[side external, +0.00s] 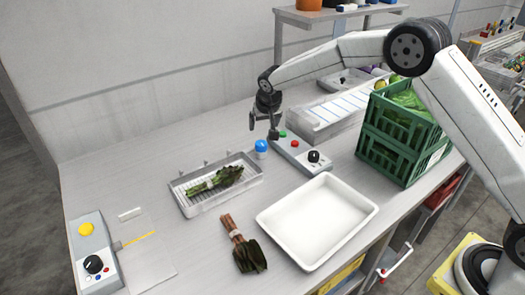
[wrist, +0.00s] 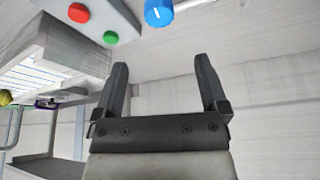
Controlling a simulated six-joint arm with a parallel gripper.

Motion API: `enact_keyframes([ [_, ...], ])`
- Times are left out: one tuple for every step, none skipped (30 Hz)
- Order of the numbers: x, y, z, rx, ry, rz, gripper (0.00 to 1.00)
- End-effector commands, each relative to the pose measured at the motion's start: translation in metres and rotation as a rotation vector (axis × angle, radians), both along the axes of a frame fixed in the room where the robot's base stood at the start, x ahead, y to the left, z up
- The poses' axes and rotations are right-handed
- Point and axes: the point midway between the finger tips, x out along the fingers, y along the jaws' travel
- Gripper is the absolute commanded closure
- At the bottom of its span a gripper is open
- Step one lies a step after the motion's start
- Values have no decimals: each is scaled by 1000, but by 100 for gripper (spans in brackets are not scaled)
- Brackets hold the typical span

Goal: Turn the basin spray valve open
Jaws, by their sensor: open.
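The blue valve knob (side external: 261,146) stands on a pale round base at the right end of the basin (side external: 228,199). It also shows at the top edge of the wrist view (wrist: 159,12), partly cut off, with a white mark on its face. The shallow basin holds a bunch of leafy greens (side external: 215,181) on a rack, with small nozzles along its back edge. My gripper (side external: 263,129) is above and slightly behind the knob, apart from it. In the wrist view its two fingers (wrist: 161,65) are spread with nothing between them.
A control box (side external: 290,153) with green and red buttons and a black knob stands close right of my gripper. A white tray (side external: 318,220), tied greens (side external: 240,245) and green crates (side external: 393,145) lie further right and front. Another control box (side external: 93,255) is front left.

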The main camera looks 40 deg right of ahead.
Motion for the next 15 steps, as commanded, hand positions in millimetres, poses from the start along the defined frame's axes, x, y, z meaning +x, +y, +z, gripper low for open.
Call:
enact_keyframes([
  [0, 0, -9, 0, 2, -1, 7],
  [0, 0, -13, 0, 2, -1, 7],
  [0, 0, -16, 1, 1, -1, 7],
  [0, 0, -18, 1, 1, -1, 7],
  [0, 0, -20, 1, 1, -1, 7],
  [0, 0, -21, 1, 0, -2, 7],
  [0, 0, -21, 1, 0, -2, 7],
  [0, 0, -21, 1, 0, -2, 7],
  [0, 0, -21, 1, 0, -2, 7],
  [0, 0, -21, 1, 0, -3, 7],
  [0, 0, -22, 1, 0, -3, 7],
  [0, 0, -22, 1, 1, -3, 7],
  [1, -1, -22, 1, 1, -3, 7],
  [1, -1, -23, 1, 1, -3, 7],
  [1, -1, -24, 2, 0, -4, 7],
])
